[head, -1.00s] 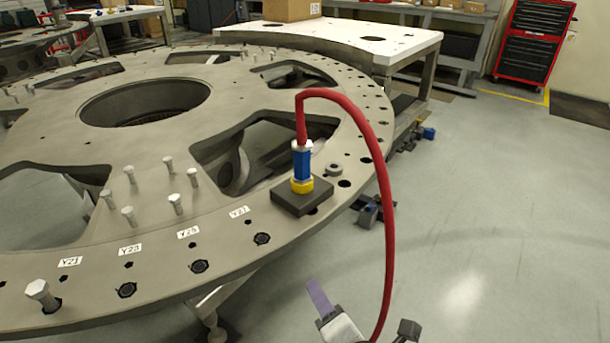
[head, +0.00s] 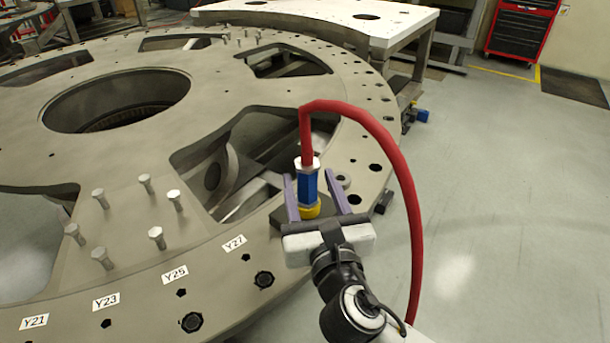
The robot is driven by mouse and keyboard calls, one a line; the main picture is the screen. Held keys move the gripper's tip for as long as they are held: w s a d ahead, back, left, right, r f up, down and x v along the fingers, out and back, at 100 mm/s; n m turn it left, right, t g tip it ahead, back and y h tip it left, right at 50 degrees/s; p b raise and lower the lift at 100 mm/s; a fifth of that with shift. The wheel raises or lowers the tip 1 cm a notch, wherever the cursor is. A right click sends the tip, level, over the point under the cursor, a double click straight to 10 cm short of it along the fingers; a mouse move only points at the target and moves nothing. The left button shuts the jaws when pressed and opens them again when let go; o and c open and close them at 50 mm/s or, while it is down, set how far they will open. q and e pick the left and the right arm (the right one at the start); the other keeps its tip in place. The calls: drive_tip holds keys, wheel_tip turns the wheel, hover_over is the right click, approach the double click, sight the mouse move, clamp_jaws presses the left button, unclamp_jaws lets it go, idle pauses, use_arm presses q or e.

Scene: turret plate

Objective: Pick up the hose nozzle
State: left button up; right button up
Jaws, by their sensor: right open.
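The hose nozzle (head: 308,187) has a blue body, a silver collar on top and a yellow base. It stands upright on a dark square block (head: 289,221) on the turret plate. A red hose (head: 385,140) rises from its top and arcs to the right and down. My right gripper (head: 316,192) is open, with one purple finger on each side of the nozzle. I cannot tell whether either finger touches it. The palm hides the front of the block. My left gripper is not in view.
The grey turret plate (head: 120,215) has large cut-outs and several upright bolts (head: 157,237) left of the nozzle. A white-topped table (head: 400,22) stands behind. The floor at right is clear.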

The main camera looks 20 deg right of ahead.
drive_tip(key=shift+w+d, duration=0.15)
drive_tip(key=shift+w, duration=1.4)
drive_tip(key=shift+w+d, duration=0.15)
drive_tip(key=shift+w, duration=1.4)
drive_tip(key=shift+r, duration=0.15)
clamp_jaws()
